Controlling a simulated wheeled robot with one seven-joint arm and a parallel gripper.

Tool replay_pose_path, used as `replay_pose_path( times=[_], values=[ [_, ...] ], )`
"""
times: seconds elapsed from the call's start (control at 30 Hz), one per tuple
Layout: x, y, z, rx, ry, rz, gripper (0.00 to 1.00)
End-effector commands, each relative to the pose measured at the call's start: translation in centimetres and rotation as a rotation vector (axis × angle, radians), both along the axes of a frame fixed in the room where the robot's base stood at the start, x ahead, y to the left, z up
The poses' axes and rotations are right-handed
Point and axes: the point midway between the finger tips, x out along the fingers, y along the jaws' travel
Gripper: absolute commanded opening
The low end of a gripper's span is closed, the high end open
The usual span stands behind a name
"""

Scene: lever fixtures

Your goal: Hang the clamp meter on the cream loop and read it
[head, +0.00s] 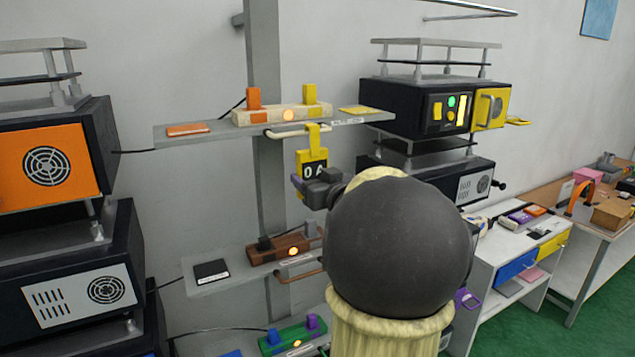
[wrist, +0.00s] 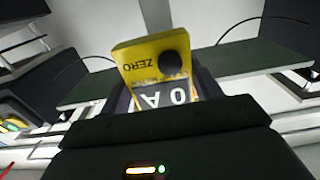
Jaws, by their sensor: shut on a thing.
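The yellow clamp meter (head: 312,158) is upright below the upper shelf in the head view. Its yellow hook end (head: 313,132) is at the right part of the cream loop (head: 284,134); I cannot tell whether the loop bears it. My gripper (head: 314,184) is shut on the meter's lower part. In the wrist view the meter (wrist: 150,52) appears upside down between the fingers of my gripper (wrist: 165,98), with a ZERO label and a dark round knob. Its display (wrist: 163,94) seems to read 0 A, its lower edge hidden.
The cream block (head: 280,115) with orange and yellow pegs sits on the upper grey shelf (head: 180,137). Below are a brown block (head: 285,247) with its own loop and a green block (head: 290,338). Black cabinets stand left and right. My arm hides much of the lower middle.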

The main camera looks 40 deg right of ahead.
Motion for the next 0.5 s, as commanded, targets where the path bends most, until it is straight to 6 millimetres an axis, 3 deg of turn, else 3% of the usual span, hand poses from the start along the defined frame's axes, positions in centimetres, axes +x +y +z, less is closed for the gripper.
replay_pose_path(
  times=[0.5],
  values=[
    [3.3, -0.7, 0.0, 0.0, -0.001, 0.002, 0.35]
  ],
)
